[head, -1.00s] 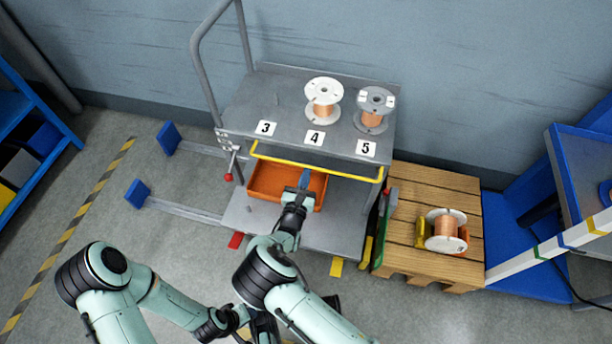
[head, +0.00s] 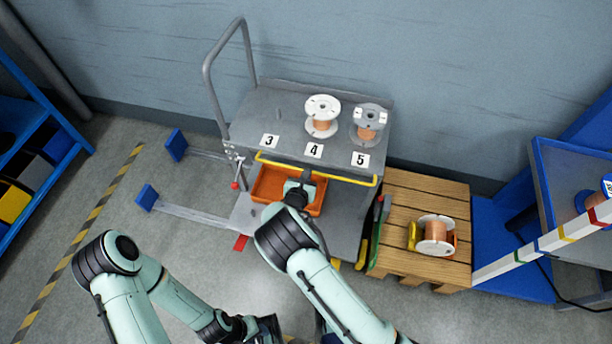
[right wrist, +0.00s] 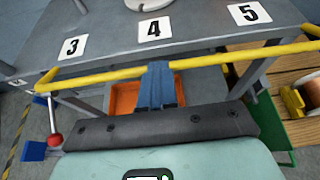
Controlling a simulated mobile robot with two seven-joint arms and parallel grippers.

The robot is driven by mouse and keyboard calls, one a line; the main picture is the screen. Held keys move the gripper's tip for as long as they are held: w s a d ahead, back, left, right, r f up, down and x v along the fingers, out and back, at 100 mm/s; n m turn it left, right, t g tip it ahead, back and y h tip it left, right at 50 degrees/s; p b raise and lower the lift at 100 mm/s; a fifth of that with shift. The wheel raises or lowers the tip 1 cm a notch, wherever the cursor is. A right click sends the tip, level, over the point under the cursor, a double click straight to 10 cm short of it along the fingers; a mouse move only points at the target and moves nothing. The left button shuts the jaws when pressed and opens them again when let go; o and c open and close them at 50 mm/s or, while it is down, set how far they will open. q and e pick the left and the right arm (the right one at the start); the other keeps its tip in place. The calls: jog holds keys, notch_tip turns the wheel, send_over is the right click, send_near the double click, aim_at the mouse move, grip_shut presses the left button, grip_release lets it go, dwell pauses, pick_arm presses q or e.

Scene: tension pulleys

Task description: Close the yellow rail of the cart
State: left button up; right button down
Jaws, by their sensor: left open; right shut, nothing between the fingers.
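The yellow rail (head: 345,178) runs across the front of the grey cart (head: 335,85), just below its top shelf. It also spans the right wrist view (right wrist: 225,58), from left to right. My right gripper (head: 306,174) is at the middle of the rail. In the right wrist view its blue fingers (right wrist: 157,75) are together and empty, their tips overlapping the rail and hiding a short piece of it; I cannot tell if they touch. My left gripper (head: 268,328) is low at the bottom edge of the head view, open and away from the cart.
Two wire spools (head: 322,117) stand on the cart top. An orange bin (head: 270,185) sits on the lower shelf. A red-knobbed lever (head: 236,184) is at the cart's left. A wooden pallet (head: 405,205) with a spool stands close on the right. Floor at left is mostly open.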

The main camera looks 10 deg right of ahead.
jog(key=shift+w+d+r+p, duration=0.2)
jog(key=shift+d+r+p, duration=0.1)
jog(key=shift+p, duration=0.1)
jog(key=shift+w+d+r+g+y+p, duration=0.15)
jog(key=shift+w+r+g+y+p, duration=0.2)
jog(key=shift+g+p, duration=0.55)
dwell(0.7)
jog(key=shift+s, duration=0.15)
